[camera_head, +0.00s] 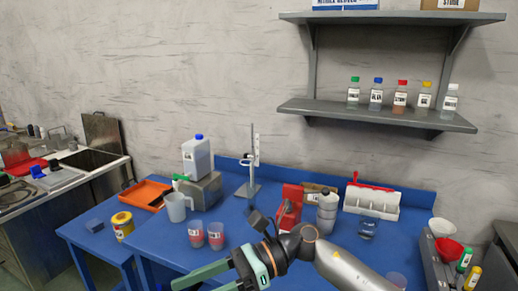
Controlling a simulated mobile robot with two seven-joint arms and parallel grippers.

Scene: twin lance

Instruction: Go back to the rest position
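My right gripper (198,284) is at the bottom centre, on an arm that comes in from the lower right. Its two green fingers point left and stand apart with nothing seen between them. The lower finger is partly cut off by the bottom edge. The gripper is in front of two cups with red contents, the left cup (196,234) and the right cup (215,236). My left gripper is not in view.
A blue table (165,243) carries a measuring jug (177,207), a stand (250,188), a red block (291,196) and a white rack (371,204). A shelf (375,115) with several bottles hangs above. A sink counter (95,172) is at left.

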